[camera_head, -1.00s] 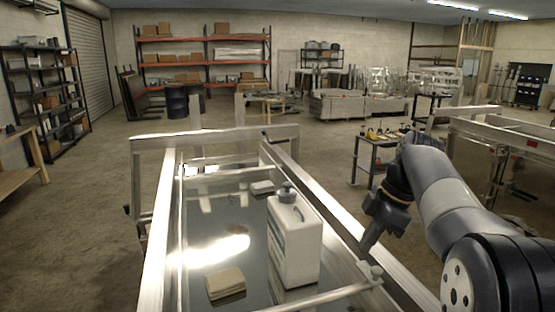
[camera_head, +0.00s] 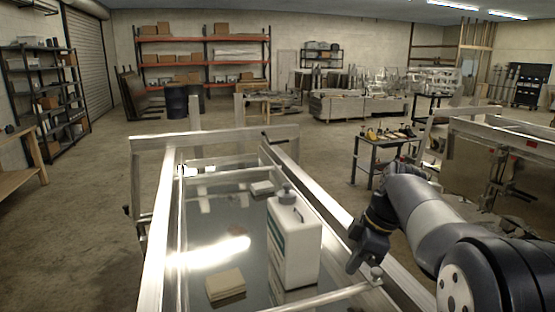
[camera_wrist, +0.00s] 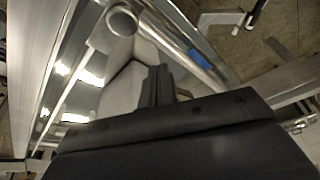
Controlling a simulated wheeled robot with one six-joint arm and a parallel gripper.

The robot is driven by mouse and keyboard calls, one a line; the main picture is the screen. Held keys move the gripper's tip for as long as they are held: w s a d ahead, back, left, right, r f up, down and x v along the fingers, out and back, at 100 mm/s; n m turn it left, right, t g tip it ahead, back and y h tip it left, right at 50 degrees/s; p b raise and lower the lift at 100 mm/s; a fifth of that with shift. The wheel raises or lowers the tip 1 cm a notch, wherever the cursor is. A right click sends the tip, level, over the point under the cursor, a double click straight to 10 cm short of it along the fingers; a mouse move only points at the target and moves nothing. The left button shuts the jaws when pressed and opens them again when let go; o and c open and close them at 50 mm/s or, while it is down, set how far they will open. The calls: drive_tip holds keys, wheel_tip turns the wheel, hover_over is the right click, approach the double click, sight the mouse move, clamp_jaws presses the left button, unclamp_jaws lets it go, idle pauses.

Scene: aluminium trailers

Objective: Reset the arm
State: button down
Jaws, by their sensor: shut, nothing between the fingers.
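My gripper (camera_head: 352,268) is at the right rail of the aluminium trailer (camera_head: 151,245) in the head view, pointing down beside a small metal knob (camera_head: 375,274). Its fingers (camera_wrist: 158,86) are shut and empty in the wrist view. I cannot tell whether the fingertips touch the rail. My arm reaches in from the lower right of the head view, bent at the elbow.
A white jug (camera_head: 294,243) stands on the trailer's shiny bed, left of my gripper. A tool cart (camera_head: 378,146) and a second trailer (camera_head: 500,135) stand beyond on the right.

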drive_tip(key=shift+w+a+f+m+t+h+b, duration=0.2)
drive_tip(key=shift+w+m+t+h, duration=0.55)
drive_tip(key=shift+m, duration=1.5)
drive_tip(key=shift+w+a+f+m+t+h+b, duration=0.1)
drive_tip(key=shift+w+a+m+t+h+b, duration=0.2)
drive_tip(key=shift+w+m, duration=1.45)
drive_tip(key=shift+w+a+f+m+t+h+b, duration=0.15)
drive_tip(key=shift+w+a+m+t+h, duration=0.3)
drive_tip(key=shift+m, duration=2.35)
drive_tip(key=shift+s+d+r, duration=0.1)
drive_tip(key=shift+d, duration=0.05)
drive_tip(key=shift+s, duration=0.1)
